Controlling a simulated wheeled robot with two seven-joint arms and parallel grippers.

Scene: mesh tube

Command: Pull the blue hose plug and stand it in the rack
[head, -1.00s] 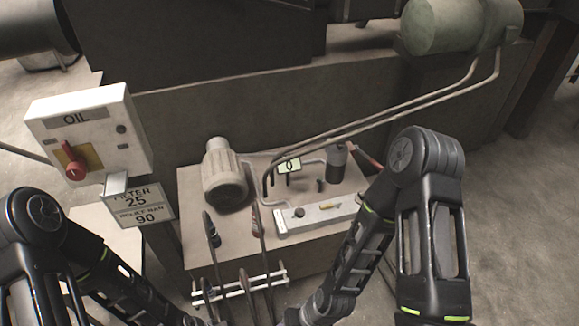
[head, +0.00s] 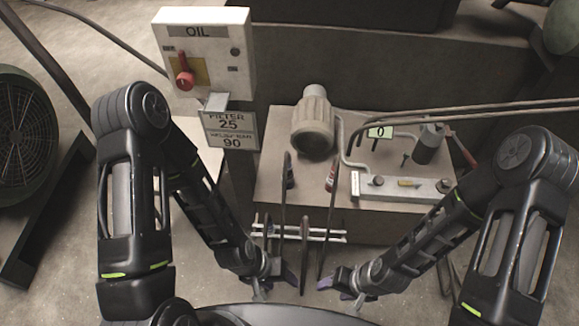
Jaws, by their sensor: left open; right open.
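A pale rail rack (head: 335,237) stands at the front of the plinth, with several dark upright hoses or rods at it. One upright has a dark plug-like end (head: 289,178); its colour is too dark to call blue. Another has a red and white end (head: 330,178). I cannot single out a clearly blue plug. My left gripper (head: 274,284) is open, low in front of the rack's left part. My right gripper (head: 341,290) is open, low in front of its right part. Both have purplish fingertips and appear empty.
A manifold block (head: 430,189) and a motor (head: 312,125) sit on the plinth (head: 270,195). Pipes (head: 480,112) run off right. An OIL switch box (head: 205,50) and a FILTER sign (head: 231,128) stand at left. A green fan housing (head: 30,140) is at far left.

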